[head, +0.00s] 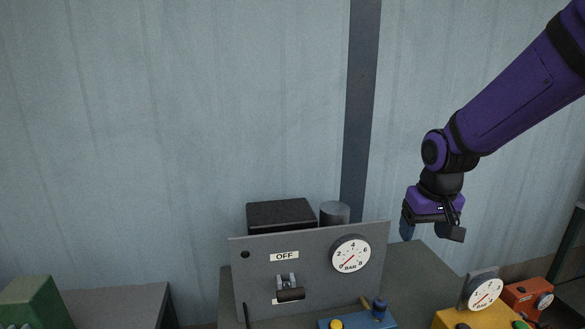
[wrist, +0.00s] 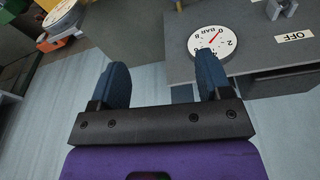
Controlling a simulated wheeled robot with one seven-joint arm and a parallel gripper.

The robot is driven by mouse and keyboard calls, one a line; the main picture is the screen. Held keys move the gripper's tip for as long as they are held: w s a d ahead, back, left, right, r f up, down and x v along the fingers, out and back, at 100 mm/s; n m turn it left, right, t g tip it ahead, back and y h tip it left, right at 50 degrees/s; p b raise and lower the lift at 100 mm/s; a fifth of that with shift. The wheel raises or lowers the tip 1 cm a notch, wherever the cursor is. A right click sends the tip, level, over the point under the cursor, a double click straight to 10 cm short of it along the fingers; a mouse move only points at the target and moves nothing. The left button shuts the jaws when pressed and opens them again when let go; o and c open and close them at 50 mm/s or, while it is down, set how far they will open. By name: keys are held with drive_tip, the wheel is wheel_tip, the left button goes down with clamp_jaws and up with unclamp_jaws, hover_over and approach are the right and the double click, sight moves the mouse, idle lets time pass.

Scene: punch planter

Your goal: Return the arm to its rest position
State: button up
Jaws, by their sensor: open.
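My gripper (head: 432,232) hangs from my purple arm (head: 520,95) at the right of the head view, above and to the right of the grey panel. In the wrist view its two blue fingers (wrist: 165,85) stand apart with nothing between them. The arm is raised and reaches in from the upper right. The gripper appears clear of the panel and the machines below.
A grey panel (head: 315,258) carries an OFF label (head: 285,256), a dark lever (head: 290,294) and a gauge (head: 350,254). A yellow machine (head: 460,318) with a gauge and a red-orange box (head: 527,295) stand lower right. A green block (head: 35,303) is lower left. The wall area above is clear.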

drive_tip(key=s+d+r+t, duration=0.1)
drive_tip(key=s+r, duration=0.5)
drive_tip(key=s, duration=0.4)
drive_tip(key=s+d+r+t, duration=0.2)
drive_tip(key=s+r, duration=0.4)
drive_tip(key=s, duration=0.5)
drive_tip(key=shift+s+d+r+m, duration=0.15)
drive_tip(key=shift+d+r+m, duration=0.1)
drive_tip(key=shift+r+m, duration=0.1)
idle(0.4)
